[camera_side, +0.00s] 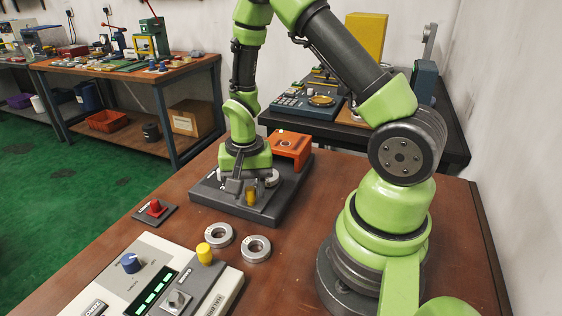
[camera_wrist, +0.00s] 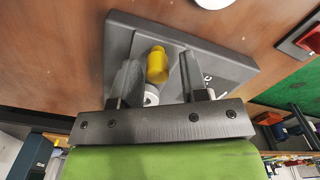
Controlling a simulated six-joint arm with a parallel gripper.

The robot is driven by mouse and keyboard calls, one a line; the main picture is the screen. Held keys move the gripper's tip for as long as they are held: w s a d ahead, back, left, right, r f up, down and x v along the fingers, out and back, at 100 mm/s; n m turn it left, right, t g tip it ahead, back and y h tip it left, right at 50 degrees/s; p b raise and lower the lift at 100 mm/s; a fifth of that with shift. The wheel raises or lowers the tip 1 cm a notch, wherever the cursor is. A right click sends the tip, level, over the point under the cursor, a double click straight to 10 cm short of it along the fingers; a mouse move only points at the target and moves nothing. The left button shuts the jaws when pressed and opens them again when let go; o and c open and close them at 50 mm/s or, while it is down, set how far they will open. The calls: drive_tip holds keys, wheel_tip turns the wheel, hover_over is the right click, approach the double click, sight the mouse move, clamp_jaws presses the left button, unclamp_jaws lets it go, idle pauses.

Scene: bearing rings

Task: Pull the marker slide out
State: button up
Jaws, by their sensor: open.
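A yellow knob (camera_side: 250,197) stands on the dark grey fixture plate (camera_side: 287,197); I take it to be the marker slide's handle, though its label is not readable. In the wrist view the knob (camera_wrist: 157,66) shows between my two fingers, with a gap on each side. My gripper (camera_side: 238,189) is open and low over the plate, close beside the knob in the side view; the wrist view also shows my gripper (camera_wrist: 157,60). Whether the fingertips reach down to the knob's level is hard to tell. A pale round part (camera_wrist: 151,95) shows partly hidden behind the gripper.
An orange bracket (camera_side: 290,148) stands at the plate's back. Two loose bearing rings (camera_side: 220,235) (camera_side: 256,249) lie in front of the plate. A red-knobbed block (camera_side: 155,209) is left. A control box (camera_side: 147,257) with blue and yellow knobs is in front.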

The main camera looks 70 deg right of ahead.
drive_tip(key=shift+r, duration=2.75)
drive_tip(key=shift+r, duration=0.1)
drive_tip(key=s+a+r+n+t+y, duration=0.1)
drive_tip(key=s+a+r+n+t, duration=0.2)
drive_tip(key=r, duration=0.6)
drive_tip(key=s+a+r+n+t+y, duration=0.1)
drive_tip(key=s+a+r+n+t, duration=0.3)
drive_tip(key=s+r, duration=0.4)
wheel_tip(320, 180, up, 2)
drive_tip(key=shift+s+a+r+n, duration=0.15)
drive_tip(key=shift+a+n, duration=0.35)
drive_tip(key=shift+a, duration=0.35)
